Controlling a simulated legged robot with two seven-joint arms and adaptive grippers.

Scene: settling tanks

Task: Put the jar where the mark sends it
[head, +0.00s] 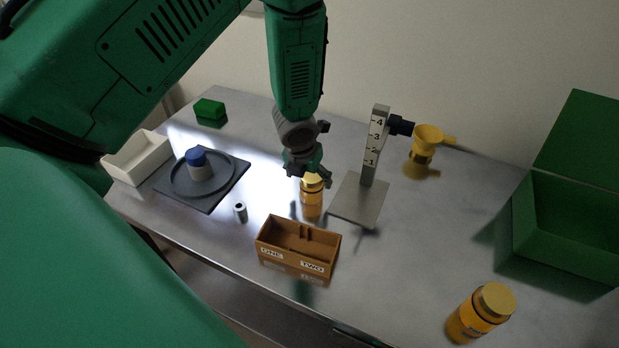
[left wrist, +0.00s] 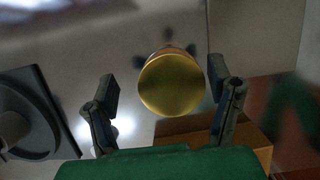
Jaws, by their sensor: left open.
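An amber jar with a gold lid (head: 312,199) stands upright near the middle of the table. My left gripper (head: 308,178) is open just above it and partly hides its lid. In the left wrist view the gold lid (left wrist: 172,85) shows between the two spread fingers, with a gap on each side. A second amber jar with a gold lid (head: 480,312) stands at the front right; its label is too small to read. A brown box (head: 298,244) with two compartments is in front of the first jar, labelled ONE on the left and TWO on the right. My right gripper is out of view.
A green open box (head: 565,225) is far right. A dark plate (head: 190,195) with a blue-topped object, white tray (head: 137,157) and small metal cylinder (head: 240,212) are left.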

